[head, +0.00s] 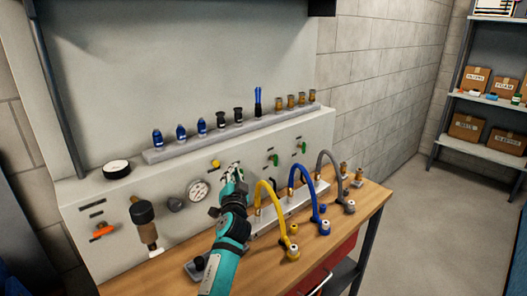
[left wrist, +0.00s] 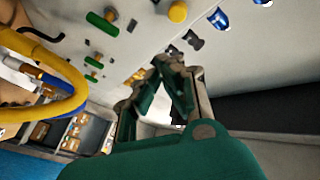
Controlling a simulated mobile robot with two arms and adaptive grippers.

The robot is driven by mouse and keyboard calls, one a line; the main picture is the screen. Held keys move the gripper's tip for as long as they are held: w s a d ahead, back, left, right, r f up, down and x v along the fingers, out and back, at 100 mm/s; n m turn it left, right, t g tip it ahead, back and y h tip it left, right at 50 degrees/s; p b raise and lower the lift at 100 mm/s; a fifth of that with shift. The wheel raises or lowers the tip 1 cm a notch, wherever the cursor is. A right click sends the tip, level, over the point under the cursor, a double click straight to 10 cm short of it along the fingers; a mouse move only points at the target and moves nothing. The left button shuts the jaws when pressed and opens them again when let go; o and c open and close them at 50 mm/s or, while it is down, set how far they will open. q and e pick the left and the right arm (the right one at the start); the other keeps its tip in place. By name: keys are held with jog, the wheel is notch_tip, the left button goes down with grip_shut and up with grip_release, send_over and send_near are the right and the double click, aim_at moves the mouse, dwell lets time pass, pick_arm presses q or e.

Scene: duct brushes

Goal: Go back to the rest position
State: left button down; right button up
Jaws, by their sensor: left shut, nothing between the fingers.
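My left gripper (head: 233,176) is in front of the white sloped panel (head: 255,152), above the workbench. In the left wrist view, its green fingers (left wrist: 172,68) meet at the tips with nothing between them. The yellow hose (head: 277,205) arches just to the right of my left arm, and it shows large at the left of the left wrist view (left wrist: 72,78). Whether the gripper touches the panel cannot be told. My right gripper is not in view.
The blue hose (head: 313,195) and grey hose (head: 339,178) arch further right over the wooden bench top (head: 372,200). A ledge (head: 245,132) carries several fittings. A gauge (head: 198,191) and an orange-handled valve (head: 104,230) lie left. Floor at right is clear before the shelves (head: 480,98).

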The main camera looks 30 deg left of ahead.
pick_arm(q)
jog(key=s+d+f+g+h, duration=0.2)
jog(key=s+d+f+g, duration=0.1)
jog(key=s+f, duration=0.4)
jog(key=s+d+f+g+h, duration=0.2)
jog(key=s+d+f, duration=0.3)
jog(key=s+f, duration=0.3)
jog(key=s+d+f+g+h, duration=0.2)
jog(key=s+d+f+g, duration=0.2)
jog(key=s, duration=1)
jog(key=shift+s+d+f+n+h, duration=0.1)
jog(key=shift+d+f+n+h, duration=0.15)
jog(key=shift+f, duration=0.65)
jog(key=shift+d+f+n+h, duration=0.15)
jog(key=shift+d+f, duration=0.15)
jog(key=shift+f, duration=0.6)
jog(key=s+d+f+m+g+h, duration=0.1)
jog(key=s+d+g+h, duration=0.1)
jog(key=s+d, duration=0.35)
jog(key=s+d+m+g+h, duration=0.1)
jog(key=s+d+g, duration=0.1)
jog(key=s, duration=0.6)
notch_tip(320, 180, down, 25)
jog(key=g, duration=0.1)
jog(key=s+a+f+g, duration=0.1)
jog(key=s+a+f, duration=0.2)
jog(key=s+f, duration=1.5)
jog(key=shift+f+b, duration=0.15)
jog(key=shift+b, duration=0.15)
